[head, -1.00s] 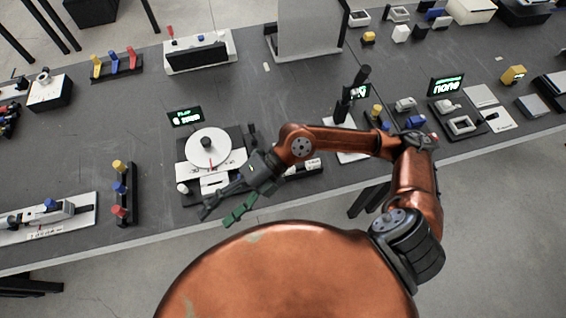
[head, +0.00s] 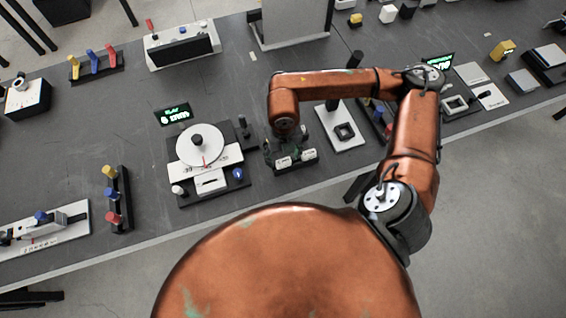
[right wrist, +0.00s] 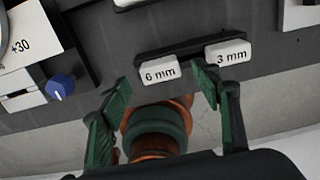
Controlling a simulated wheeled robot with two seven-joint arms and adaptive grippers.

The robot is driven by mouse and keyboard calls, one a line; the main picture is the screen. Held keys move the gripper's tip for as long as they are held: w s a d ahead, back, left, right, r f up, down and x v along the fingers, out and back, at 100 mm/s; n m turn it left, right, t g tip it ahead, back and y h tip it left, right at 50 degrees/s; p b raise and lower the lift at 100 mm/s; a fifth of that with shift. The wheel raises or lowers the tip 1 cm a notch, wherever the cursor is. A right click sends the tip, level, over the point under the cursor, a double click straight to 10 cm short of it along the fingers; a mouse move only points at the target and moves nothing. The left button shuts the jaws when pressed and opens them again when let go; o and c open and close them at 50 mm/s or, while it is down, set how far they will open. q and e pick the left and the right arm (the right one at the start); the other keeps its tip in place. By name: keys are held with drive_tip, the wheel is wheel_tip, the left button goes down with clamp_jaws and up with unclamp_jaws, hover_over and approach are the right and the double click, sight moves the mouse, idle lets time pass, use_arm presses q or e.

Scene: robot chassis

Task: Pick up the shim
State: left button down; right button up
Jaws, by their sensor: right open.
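Two white shims stand in a dark rack (head: 300,165) near the table's front edge. In the right wrist view, they are the 6 mm shim (right wrist: 160,72) at the left and the 3 mm shim (right wrist: 229,53) at the right. In the head view they show as small white blocks, the 6 mm one (head: 284,162) and the 3 mm one (head: 309,154). My right gripper (right wrist: 160,82) is open and empty, its green fingers spread either side of the 6 mm shim in the picture. I cannot tell its height above it. My left gripper is not in view.
A dial station (head: 222,156) with a blue knob (right wrist: 61,87) stands left of the rack. A white plate with a dark square frame (head: 343,132) lies to the right. A rack of coloured pegs (head: 117,200) stands farther left, with bare table between.

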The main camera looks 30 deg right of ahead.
sight(283, 161)
wheel_tip(283, 161, down, 3)
drive_tip(key=c, duration=1.2)
drive_tip(key=shift+r, duration=0.1)
drive_tip(key=shift+c, duration=0.2)
